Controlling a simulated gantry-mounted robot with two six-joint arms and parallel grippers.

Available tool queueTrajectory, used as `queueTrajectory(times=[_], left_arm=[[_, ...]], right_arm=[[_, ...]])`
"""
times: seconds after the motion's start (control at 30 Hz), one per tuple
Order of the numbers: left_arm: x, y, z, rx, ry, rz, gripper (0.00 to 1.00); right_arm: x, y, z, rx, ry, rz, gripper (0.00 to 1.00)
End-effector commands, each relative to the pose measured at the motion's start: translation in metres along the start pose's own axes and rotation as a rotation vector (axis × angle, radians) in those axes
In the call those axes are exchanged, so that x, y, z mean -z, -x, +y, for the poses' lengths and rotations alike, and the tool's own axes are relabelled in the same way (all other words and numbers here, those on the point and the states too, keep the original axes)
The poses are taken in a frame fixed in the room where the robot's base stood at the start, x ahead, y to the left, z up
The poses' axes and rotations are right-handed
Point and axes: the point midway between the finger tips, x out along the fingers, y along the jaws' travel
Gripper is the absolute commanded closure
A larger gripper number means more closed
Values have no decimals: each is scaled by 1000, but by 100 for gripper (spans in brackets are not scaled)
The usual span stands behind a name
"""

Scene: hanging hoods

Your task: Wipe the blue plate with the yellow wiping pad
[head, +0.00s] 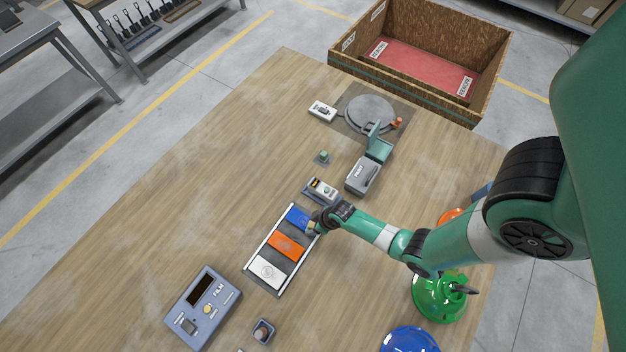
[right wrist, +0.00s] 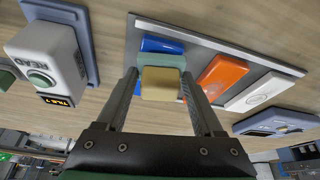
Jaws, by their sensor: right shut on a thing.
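The blue plate (head: 298,217) lies at the far end of a grey-framed tray (head: 249,277), beside an orange plate (head: 286,246) and a white plate (head: 268,271). The blue plate also shows in the right wrist view (right wrist: 158,46), partly hidden behind the pad. My right gripper (head: 316,226) is at the right edge of the blue plate. Its fingers are shut on the yellow wiping pad (right wrist: 161,84), which has a green backing. I cannot tell whether the pad touches the plate. My left gripper is not in view.
A small white reader box (head: 322,190) stands just beyond the tray, with a grey box (head: 363,177) behind it. A blue-grey FILM device (head: 204,306) sits near the front left. Green (head: 436,303) and blue (head: 409,341) hoods are at the right. The table's left side is clear.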

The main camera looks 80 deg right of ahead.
Motion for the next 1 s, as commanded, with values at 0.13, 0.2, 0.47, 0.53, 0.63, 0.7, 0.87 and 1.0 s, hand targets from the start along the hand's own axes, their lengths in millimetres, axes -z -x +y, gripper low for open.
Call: queueTrajectory(times=[0.13, 0.2, 0.47, 0.53, 0.63, 0.7, 0.87, 1.0], left_arm=[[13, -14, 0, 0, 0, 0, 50], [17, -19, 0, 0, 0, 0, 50], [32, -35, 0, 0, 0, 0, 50], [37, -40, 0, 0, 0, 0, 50], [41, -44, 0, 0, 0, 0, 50], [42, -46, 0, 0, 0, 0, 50], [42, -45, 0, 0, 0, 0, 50], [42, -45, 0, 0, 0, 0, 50]], right_arm=[[10, 19, -1, 1, 4, 3, 92], [13, 25, -2, 1, 6, 3, 92], [24, 46, -4, 3, 12, 3, 92], [26, 51, -4, 4, 13, 3, 92], [29, 57, -5, 5, 15, 3, 92], [30, 59, -5, 5, 16, 3, 92], [30, 58, -5, 5, 16, 4, 92], [30, 58, -5, 5, 16, 4, 92]])
